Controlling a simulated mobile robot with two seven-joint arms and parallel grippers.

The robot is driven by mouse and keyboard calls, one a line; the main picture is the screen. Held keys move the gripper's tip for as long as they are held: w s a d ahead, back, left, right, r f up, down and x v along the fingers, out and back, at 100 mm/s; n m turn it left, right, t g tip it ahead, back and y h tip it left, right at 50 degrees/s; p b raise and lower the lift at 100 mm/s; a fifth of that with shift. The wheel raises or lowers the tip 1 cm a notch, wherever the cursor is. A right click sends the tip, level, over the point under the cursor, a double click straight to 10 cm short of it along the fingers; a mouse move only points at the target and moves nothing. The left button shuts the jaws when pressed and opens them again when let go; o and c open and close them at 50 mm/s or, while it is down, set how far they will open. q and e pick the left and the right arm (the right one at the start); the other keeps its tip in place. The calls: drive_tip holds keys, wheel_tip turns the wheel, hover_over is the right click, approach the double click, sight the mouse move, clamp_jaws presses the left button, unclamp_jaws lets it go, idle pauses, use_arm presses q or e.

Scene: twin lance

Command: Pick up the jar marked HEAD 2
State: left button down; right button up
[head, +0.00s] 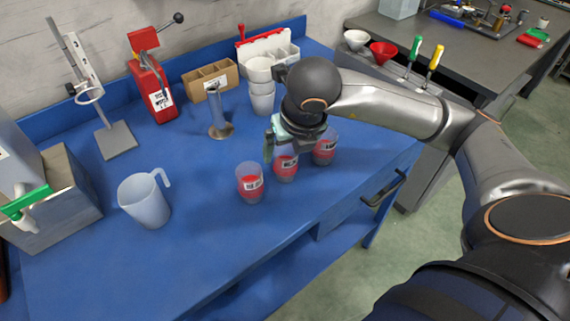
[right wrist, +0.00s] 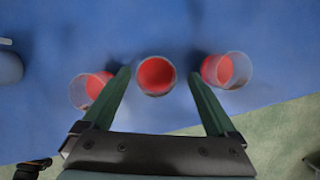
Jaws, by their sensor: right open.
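Three clear jars with red contents and white labels stand in a row near the table's front edge: a left jar (head: 250,184), a middle jar (head: 286,170) and a right jar (head: 325,149). The label print is too small to read, so I cannot tell which is HEAD 2. My right gripper (head: 282,150) is open, pointing down just above the middle jar and partly hiding it. In the right wrist view, the middle jar (right wrist: 156,76) shows between the open fingertips (right wrist: 159,74), with the other jars outside them. My left gripper is not in view.
A translucent jug (head: 145,203) stands left of the jars on the blue table (head: 200,265). Behind are a measuring cylinder (head: 219,118), stacked white cups (head: 262,98), a cardboard box (head: 210,82), a red press (head: 152,90) and a stand (head: 115,138). The table front is clear.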

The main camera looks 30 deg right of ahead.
drive_tip(key=x, duration=0.5)
drive_tip(key=shift+a+f, duration=0.15)
drive_tip(key=shift+a, duration=0.1)
drive_tip(key=c, duration=1.4)
